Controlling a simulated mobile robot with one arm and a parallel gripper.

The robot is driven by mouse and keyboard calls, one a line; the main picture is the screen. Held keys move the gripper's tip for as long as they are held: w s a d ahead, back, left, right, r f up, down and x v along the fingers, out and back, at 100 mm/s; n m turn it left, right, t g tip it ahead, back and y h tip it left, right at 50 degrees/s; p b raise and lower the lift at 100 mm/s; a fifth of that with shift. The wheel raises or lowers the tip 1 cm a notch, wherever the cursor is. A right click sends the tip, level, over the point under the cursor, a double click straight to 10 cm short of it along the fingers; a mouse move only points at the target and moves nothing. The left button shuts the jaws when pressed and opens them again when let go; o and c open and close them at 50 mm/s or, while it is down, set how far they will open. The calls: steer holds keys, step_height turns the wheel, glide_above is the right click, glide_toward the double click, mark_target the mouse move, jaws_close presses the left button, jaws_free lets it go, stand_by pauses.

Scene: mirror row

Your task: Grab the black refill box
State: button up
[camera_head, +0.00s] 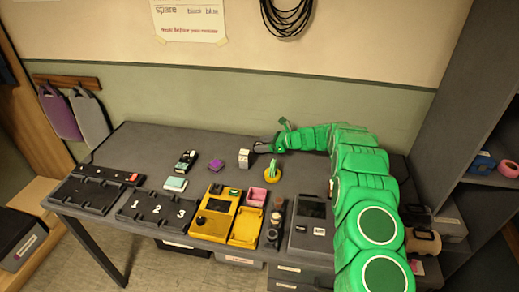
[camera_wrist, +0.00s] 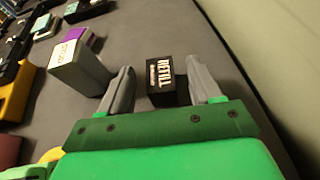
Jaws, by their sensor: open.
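The black refill box (camera_wrist: 160,72), with "REFILL" in white letters on its top, lies on the dark table in the wrist view. My gripper (camera_wrist: 160,67) is open, with one grey finger on each side of the box. In the head view my gripper (camera_head: 266,144) is low at the back of the table, and I cannot make out the box clearly there.
The wall is close behind my gripper.

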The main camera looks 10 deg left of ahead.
mark_target(259, 144)
steer(key=shift+x, duration=2.5)
steer(key=shift+c, duration=0.2)
steer(key=c, duration=1)
